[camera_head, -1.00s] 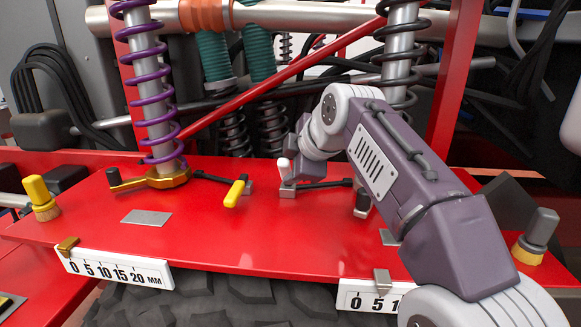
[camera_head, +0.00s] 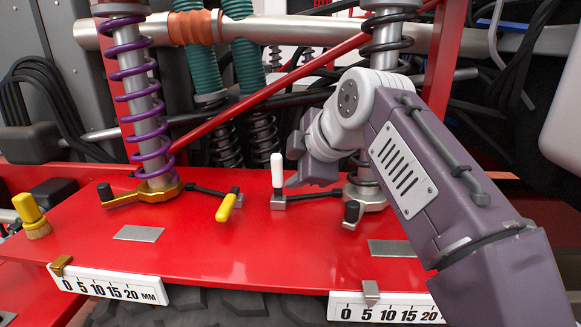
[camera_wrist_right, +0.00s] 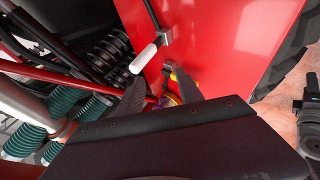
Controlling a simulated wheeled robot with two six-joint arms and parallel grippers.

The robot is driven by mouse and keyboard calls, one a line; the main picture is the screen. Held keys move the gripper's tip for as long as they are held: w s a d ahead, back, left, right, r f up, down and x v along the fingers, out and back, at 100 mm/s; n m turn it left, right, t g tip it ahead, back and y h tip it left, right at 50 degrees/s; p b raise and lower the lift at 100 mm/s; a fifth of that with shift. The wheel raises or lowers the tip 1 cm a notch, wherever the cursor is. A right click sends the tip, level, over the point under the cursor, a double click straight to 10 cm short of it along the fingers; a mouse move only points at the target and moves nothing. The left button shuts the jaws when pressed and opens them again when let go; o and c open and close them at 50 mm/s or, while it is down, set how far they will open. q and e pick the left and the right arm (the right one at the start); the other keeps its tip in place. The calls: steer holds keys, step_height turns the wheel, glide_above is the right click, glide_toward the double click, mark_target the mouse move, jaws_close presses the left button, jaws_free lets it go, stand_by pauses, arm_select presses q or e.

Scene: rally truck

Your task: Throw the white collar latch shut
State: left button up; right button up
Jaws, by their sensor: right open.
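The white collar latch has a white handle (camera_head: 277,172) that stands upright on a small grey block on the red plate. A dark rod runs from the block to the silver collar (camera_head: 365,196) under the black spring. My right gripper (camera_head: 306,180) is open just right of the white handle, with nothing seen in it. In the right wrist view the white handle (camera_wrist_right: 143,60) lies beyond the fingertips of my right gripper (camera_wrist_right: 160,88), nearer the left finger. I cannot tell whether they touch. My left gripper is not in view.
A yellow-handled latch (camera_head: 227,207) lies left of the white one, by the gold collar (camera_head: 150,192) under the purple spring. A dark-capped knob (camera_head: 351,213) stands near the silver collar. Scales (camera_head: 108,287) edge the plate. The plate's front middle is clear.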

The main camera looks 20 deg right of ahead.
steer(key=v, duration=0.2)
steer(key=shift+s+r+p, duration=0.2)
steer(key=shift+p, duration=0.2)
steer(key=shift+r, duration=0.1)
